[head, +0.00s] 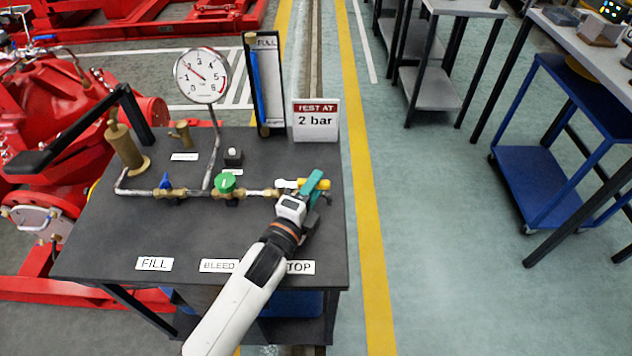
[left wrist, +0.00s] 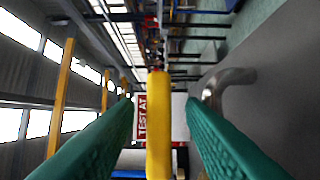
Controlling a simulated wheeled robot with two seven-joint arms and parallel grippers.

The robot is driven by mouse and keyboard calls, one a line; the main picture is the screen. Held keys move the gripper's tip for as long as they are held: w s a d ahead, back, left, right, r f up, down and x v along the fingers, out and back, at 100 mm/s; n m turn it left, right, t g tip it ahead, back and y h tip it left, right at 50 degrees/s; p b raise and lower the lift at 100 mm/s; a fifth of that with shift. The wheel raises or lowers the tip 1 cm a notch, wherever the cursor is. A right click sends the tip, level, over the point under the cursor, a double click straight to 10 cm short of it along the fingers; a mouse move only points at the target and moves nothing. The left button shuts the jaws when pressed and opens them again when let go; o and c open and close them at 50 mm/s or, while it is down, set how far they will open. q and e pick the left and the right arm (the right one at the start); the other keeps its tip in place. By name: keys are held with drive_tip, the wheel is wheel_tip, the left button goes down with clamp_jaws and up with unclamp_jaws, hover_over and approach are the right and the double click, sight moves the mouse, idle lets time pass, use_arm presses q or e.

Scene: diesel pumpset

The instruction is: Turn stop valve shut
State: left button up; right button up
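The stop valve's yellow lever (head: 288,184) is at the right end of the pipe run on the dark bench. It lies roughly along the pipe in the head view, partly hidden by my gripper. My left gripper (head: 318,186) is at this lever. In the left wrist view the yellow lever (left wrist: 159,125) stands between the two teal fingers of my left gripper (left wrist: 160,105), with a narrow gap visible on each side, so the fingers are open around it. The "STOP" label (head: 301,267) is partly covered by my left arm. My right gripper is out of view.
A green bleed valve knob (head: 224,183) and a blue fill valve handle (head: 165,183) sit left along the pipe. A pressure gauge (head: 202,76), a sight tube board (head: 263,82) and a "TEST AT 2 bar" sign (head: 316,120) stand behind.

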use_arm(q)
drive_tip(key=shift+w+d, duration=0.3)
drive_tip(key=shift+w, duration=0.35)
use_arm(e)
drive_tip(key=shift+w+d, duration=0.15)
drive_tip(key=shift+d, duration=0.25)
use_arm(q)
clamp_jaws()
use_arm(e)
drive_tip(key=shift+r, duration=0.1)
